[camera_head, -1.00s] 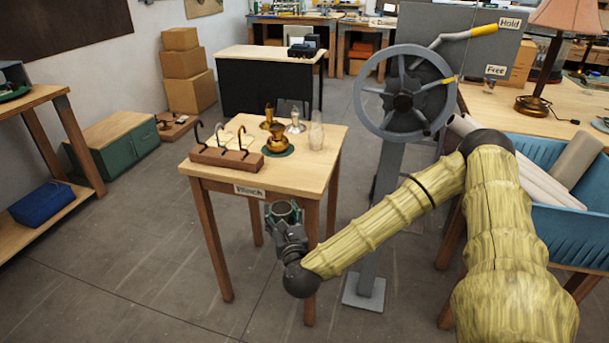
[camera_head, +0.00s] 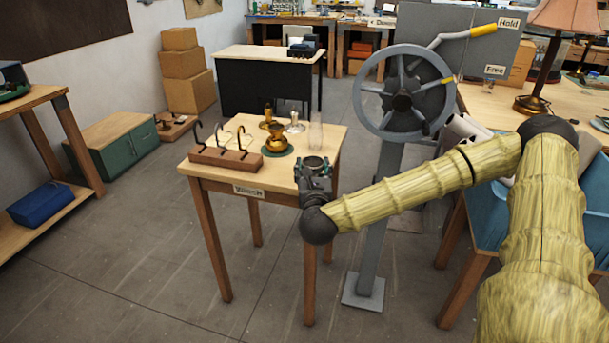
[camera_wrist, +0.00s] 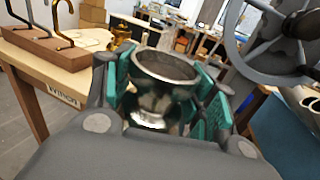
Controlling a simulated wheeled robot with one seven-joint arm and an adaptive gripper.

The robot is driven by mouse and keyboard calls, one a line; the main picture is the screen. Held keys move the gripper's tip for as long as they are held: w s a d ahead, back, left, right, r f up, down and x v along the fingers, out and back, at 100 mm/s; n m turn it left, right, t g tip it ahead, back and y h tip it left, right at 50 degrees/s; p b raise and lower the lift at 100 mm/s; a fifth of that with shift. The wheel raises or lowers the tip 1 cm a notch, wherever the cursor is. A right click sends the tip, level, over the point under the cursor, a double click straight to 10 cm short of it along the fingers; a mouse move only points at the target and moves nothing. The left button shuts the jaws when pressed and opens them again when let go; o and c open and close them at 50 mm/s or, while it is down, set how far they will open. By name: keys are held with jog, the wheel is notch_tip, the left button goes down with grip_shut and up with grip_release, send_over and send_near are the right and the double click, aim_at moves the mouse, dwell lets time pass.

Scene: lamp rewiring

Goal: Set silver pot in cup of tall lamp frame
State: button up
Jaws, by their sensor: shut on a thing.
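The silver pot (camera_wrist: 160,108), a shiny round metal vessel with a wide open rim, is held upright between the green-padded fingers of my gripper (camera_wrist: 165,90). In the head view my gripper (camera_head: 313,170) is at the right front corner of the small wooden table (camera_head: 225,170), with the dark rim of the pot showing at its top. Gripper and pot look about level with the tabletop. I cannot pick out the tall lamp frame or its cup for certain in these views.
On the table stand a wooden block (camera_head: 225,158) with hooks, a brass pot (camera_head: 276,142) on a green disc, a silver piece (camera_head: 295,123) and a clear glass chimney (camera_head: 316,134). A large handwheel (camera_head: 404,92) on a grey post stands close on the right.

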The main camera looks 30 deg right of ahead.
jog(key=shift+w, duration=0.1)
jog(key=w+d+f+p, duration=0.1)
jog(key=w+d, duration=0.1)
jog(key=w, duration=0.2)
jog(key=w+d+f+p, duration=0.2)
jog(key=w, duration=0.3)
jog(key=w+d+f+p, duration=0.1)
jog(key=w+d+p, duration=0.1)
jog(key=w, duration=0.3)
jog(key=shift+w+d+f, duration=0.2)
jog(key=shift+d, duration=0.2)
jog(key=shift+f, duration=0.1)
jog(key=shift+f+b, duration=0.2)
jog(key=shift+b, duration=0.1)
jog(key=o, duration=1.2)
jog(key=shift+s, duration=0.1)
jog(key=shift+r+p, duration=0.2)
jog(key=shift+p, duration=0.9)
